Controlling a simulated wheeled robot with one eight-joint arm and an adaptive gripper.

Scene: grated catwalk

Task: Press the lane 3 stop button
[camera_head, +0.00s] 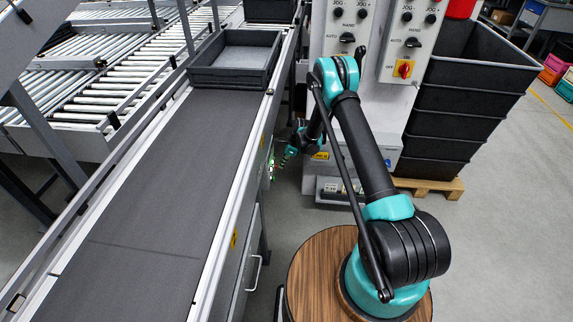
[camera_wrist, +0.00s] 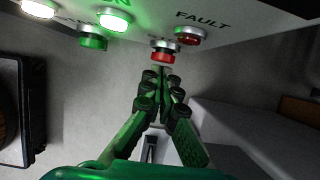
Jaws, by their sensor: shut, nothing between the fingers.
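In the wrist view a light panel carries a red button (camera_wrist: 163,55) with a silver collar, its label mostly hidden. My gripper (camera_wrist: 163,76) is shut and empty, its fingertips close to the face of the red button. I cannot tell whether they touch it. A green button (camera_wrist: 93,42) sits to the left, and a dark red lamp (camera_wrist: 191,34) under the word FAULT sits to the right. In the head view my gripper (camera_head: 283,161) is beside the conveyor's side, near small green lights (camera_head: 272,168). No lane number is readable.
A lit green lamp (camera_wrist: 114,20) and a lit white lamp (camera_wrist: 38,8) are on the same panel. The belt conveyor (camera_head: 150,210) holds a dark tray (camera_head: 200,76). A control cabinet (camera_head: 345,80) and stacked dark crates (camera_head: 440,130) stand behind my arm. Grey floor (camera_head: 500,240) is clear at right.

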